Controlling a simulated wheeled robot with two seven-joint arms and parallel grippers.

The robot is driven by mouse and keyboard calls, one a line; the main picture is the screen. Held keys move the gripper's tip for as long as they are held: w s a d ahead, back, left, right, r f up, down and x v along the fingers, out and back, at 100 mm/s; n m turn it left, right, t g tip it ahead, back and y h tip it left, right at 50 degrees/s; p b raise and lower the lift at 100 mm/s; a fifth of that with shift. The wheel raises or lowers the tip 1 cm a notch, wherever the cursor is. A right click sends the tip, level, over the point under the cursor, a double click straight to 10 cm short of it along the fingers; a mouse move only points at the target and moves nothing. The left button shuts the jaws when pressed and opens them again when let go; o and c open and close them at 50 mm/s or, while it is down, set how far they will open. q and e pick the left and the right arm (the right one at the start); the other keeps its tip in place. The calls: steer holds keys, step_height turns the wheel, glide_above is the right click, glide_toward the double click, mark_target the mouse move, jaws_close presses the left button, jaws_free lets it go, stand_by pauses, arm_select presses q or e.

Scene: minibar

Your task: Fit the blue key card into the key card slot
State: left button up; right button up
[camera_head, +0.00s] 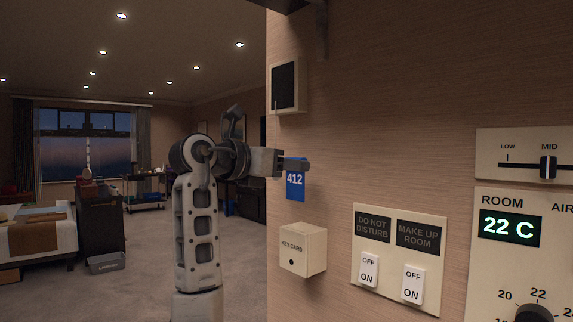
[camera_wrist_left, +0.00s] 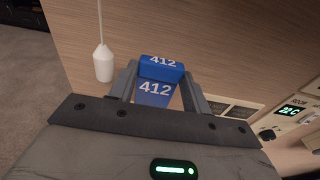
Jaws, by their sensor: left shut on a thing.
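The blue key card (camera_head: 296,186), marked 412, hangs upright below my left gripper (camera_head: 294,164) in the head view. The gripper is shut on its top part. In the left wrist view the blue card (camera_wrist_left: 155,90) sits between the two fingers of my left gripper (camera_wrist_left: 160,82). The key card slot (camera_head: 303,250) is a cream box marked KEY CARD on the wood wall. It is below the card in the head view, and a gap shows between them. The slot opening on its top is not clear. My right gripper is not in view.
Right of the slot is a switch panel (camera_head: 388,257) with two rocker switches. Farther right is a thermostat panel (camera_head: 512,245). A dark-faced wall box (camera_head: 286,85) is above. A white pull-cord handle (camera_wrist_left: 103,63) hangs near my gripper in the wrist view.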

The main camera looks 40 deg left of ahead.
mark_target(295, 194)
arm_select(q)
step_height(295, 194, down, 3)
steer(key=shift+f+b, duration=0.1)
steer(key=shift+b, duration=0.95)
steer(key=shift+f+b, duration=0.55)
steer(key=shift+f, duration=0.25)
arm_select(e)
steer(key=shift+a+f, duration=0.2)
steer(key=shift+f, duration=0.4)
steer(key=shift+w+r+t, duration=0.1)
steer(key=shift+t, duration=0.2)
arm_select(q)
steer(key=shift+f, duration=0.2)
steer(key=shift+f+b, duration=0.3)
steer(key=shift+b, duration=0.1)
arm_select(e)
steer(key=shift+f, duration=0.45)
arm_select(q)
steer(key=shift+f+b, duration=2.25)
steer(key=shift+f, duration=0.35)
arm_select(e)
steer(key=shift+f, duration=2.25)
arm_select(q)
steer(key=o, duration=1)
